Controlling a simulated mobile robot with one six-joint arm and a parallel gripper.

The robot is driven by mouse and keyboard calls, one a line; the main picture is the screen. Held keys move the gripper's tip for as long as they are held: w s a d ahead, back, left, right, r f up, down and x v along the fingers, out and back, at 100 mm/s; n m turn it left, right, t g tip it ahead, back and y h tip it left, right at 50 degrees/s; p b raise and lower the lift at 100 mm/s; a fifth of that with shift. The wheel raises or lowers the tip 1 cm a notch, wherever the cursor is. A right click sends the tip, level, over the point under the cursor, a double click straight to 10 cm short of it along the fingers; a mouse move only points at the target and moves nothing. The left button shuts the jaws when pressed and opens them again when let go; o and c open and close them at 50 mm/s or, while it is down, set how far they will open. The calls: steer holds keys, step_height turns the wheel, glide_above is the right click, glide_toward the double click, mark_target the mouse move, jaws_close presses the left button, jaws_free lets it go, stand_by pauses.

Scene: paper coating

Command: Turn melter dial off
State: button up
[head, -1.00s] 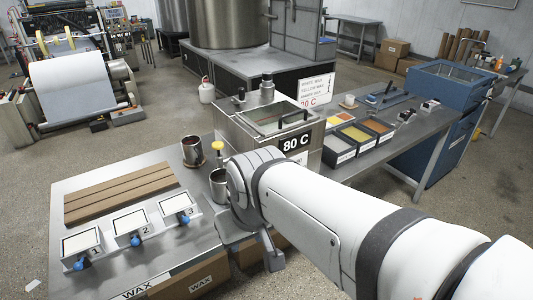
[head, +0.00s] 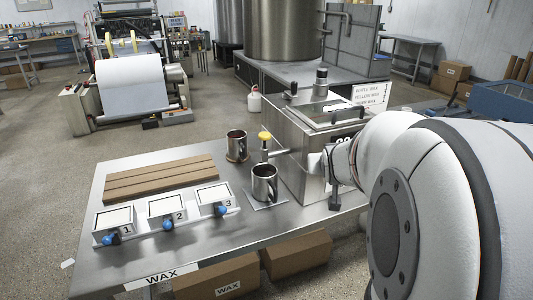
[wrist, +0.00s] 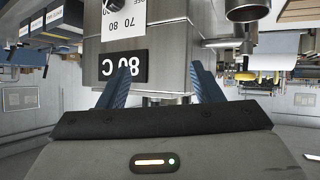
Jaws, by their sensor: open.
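The melter (head: 292,170) is a steel box with a glazed lid, standing at the right of the steel table. In the wrist view its front face (wrist: 172,62) appears upside down, with a black "80 C" display (wrist: 122,63) and a white scale plate showing 70 and 80. The dark dial (wrist: 116,5) is on that plate, cut off at the top edge, so its setting is unclear. My gripper (wrist: 160,68) is open and empty, its blue fingers facing the melter front. In the head view my gripper (head: 328,165) is beside the melter; my arm hides most of that face.
A yellow-topped valve (head: 264,137) sticks out from the melter above a steel mug (head: 264,184). Another mug (head: 237,147) stands behind. Wooden boards (head: 160,178) and several numbered trays (head: 167,208) lie to the left. Wax cartons (head: 297,256) are below the table.

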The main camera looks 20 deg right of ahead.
steer(key=w+d+f+t+y+b, duration=0.2)
steer(key=d+f+t+y+b, duration=0.5)
steer(key=d+f+b, duration=0.75)
steer(key=shift+n, duration=0.4)
steer(key=w+p, duration=0.1)
steer(key=w, duration=0.1)
steer(key=w+f, duration=0.1)
steer(key=w, duration=0.1)
steer(key=w+d+f+p, duration=0.1)
steer(key=w, duration=0.2)
steer(key=shift+p, duration=0.3)
steer(key=shift+c, duration=0.5)
steer(key=c, duration=0.9)
